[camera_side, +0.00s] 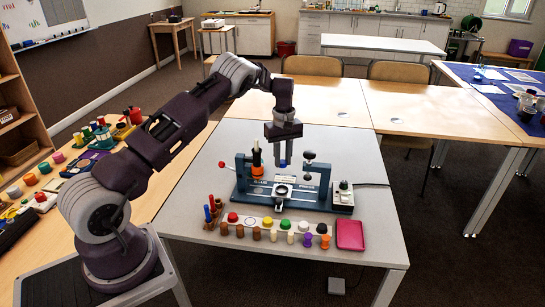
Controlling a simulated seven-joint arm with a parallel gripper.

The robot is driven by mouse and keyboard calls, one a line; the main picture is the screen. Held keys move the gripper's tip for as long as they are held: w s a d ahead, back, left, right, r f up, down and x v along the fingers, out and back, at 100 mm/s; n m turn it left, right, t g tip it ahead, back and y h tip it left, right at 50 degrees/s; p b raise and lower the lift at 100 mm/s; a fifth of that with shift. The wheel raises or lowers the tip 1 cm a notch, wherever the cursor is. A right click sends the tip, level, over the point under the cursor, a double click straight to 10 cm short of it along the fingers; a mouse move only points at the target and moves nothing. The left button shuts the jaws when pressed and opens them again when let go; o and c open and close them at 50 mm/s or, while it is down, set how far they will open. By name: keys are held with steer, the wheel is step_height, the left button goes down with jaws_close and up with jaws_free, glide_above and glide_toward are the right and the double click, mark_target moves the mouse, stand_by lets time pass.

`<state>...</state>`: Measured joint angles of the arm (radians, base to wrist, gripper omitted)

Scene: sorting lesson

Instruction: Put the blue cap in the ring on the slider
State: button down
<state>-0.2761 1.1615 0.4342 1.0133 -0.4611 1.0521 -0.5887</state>
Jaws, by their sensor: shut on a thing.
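The blue cap (283,165) is small and sits between the fingertips of my gripper (283,161), which is shut on it. My gripper points straight down, over the middle of a blue press (262,191). The slider's ring (282,190) is a dark ring with a pale middle at the front of the press. The blue cap appears above the ring, apart from it. Whether it is exactly over the ring's centre I cannot tell from this angle.
A strip in front of the press holds red (232,217), yellow (268,221), green (285,224), white and black caps. Several small figures stand before it, with a pink tray (350,235) at the right. Press posts stand on both sides of my gripper; a control box (343,196) stands right.

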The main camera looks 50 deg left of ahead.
mark_target(283, 162)
steer(key=shift+f, duration=4.95)
steer(key=shift+f, duration=0.25)
steer(key=c, duration=0.7)
jaws_free()
steer(key=shift+c, duration=0.2)
steer(key=shift+r, duration=3.5)
